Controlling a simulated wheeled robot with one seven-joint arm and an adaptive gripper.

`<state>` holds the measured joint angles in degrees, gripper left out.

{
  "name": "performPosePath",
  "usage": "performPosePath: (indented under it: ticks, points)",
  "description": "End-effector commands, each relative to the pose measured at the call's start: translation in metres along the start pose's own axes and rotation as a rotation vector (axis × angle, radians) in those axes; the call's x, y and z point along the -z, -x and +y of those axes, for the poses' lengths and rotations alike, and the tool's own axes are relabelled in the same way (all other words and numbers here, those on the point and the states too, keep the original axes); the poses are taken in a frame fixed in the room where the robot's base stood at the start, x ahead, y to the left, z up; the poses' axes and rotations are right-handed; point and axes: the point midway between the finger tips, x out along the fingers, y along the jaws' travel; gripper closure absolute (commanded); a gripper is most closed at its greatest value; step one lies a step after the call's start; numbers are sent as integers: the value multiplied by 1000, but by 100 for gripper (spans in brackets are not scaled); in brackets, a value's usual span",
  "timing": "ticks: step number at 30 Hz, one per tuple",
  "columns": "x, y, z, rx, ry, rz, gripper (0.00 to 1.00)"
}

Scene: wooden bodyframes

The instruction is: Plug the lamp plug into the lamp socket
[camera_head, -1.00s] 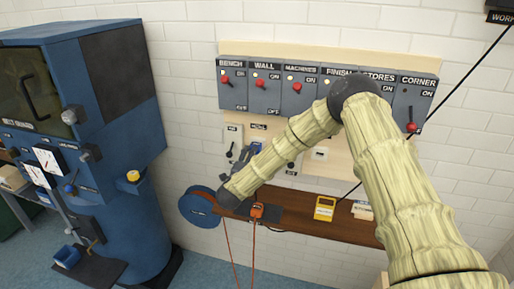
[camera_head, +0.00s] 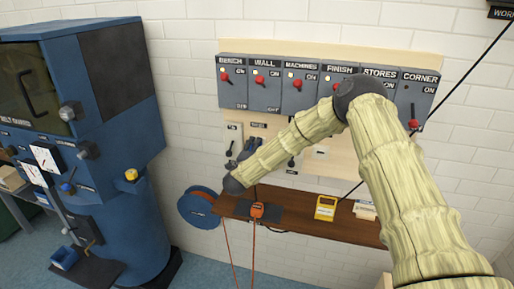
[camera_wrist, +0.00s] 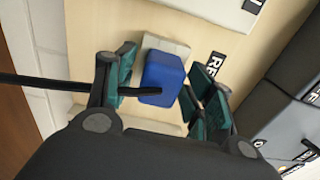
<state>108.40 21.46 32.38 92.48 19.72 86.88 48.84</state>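In the wrist view a blue block-shaped plug (camera_wrist: 163,78) with a thick black cable (camera_wrist: 60,86) sits against a pale socket plate (camera_wrist: 168,43) on the wooden board. My gripper (camera_wrist: 160,92) has its teal-padded fingers either side of the plug, with gaps visible on both sides, so it looks open. How deep the plug sits is hidden. In the head view my gripper (camera_head: 250,148) is at the lower left of the board, below the switch row, partly behind my arm. I cannot read a lamp label at this socket.
A row of grey switch boxes (camera_head: 263,92) with red levers is above. A wooden shelf (camera_head: 290,222) below holds an orange plug-like item (camera_head: 257,210) and a yellow box (camera_head: 325,207). A blue cable reel (camera_head: 200,208) hangs at left, near a blue machine (camera_head: 110,130).

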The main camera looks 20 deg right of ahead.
Motion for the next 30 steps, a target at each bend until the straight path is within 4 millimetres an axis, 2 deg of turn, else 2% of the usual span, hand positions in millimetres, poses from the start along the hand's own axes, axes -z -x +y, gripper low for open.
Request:
performPosePath:
  ticks: [1, 6, 8, 30]
  points:
    - [0, 0, 0, 0, 0, 0, 56]
    - [0, 0, 0, 0, 0, 0, 86]
    - [0, 0, 0, 0, 0, 0, 95]
    - [0, 7, 1, -1, 0, -1, 95]
